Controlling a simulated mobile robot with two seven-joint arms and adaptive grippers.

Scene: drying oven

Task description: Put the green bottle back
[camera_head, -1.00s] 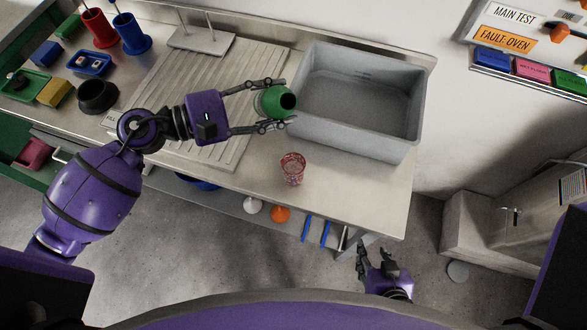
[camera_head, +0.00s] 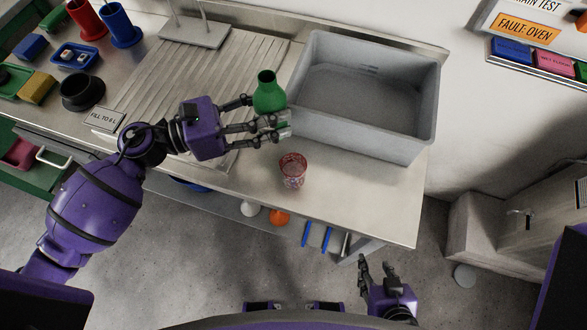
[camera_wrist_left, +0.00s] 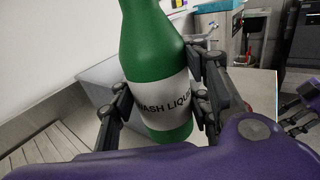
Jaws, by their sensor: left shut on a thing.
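The green bottle (camera_head: 268,95) stands nearly upright, with its open neck up, in my left gripper (camera_head: 268,122) beside the grey basin. In the left wrist view the bottle (camera_wrist_left: 155,45) shows a white label reading "WASH LIQUI…", and the fingers of my left gripper (camera_wrist_left: 160,95) are shut around its lower part. I cannot tell whether its base touches the surface below. My right gripper (camera_head: 375,272) is empty, low in front of the bench, with its fingers apart.
The grey basin (camera_head: 420,130) is right of the bottle. A patterned red cup (camera_head: 292,170) stands near the bench's front edge. A ribbed draining board (camera_head: 190,75) lies left of the bottle, with a "FILL TO" sign (camera_head: 105,118) and a black bowl (camera_head: 82,90) further left.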

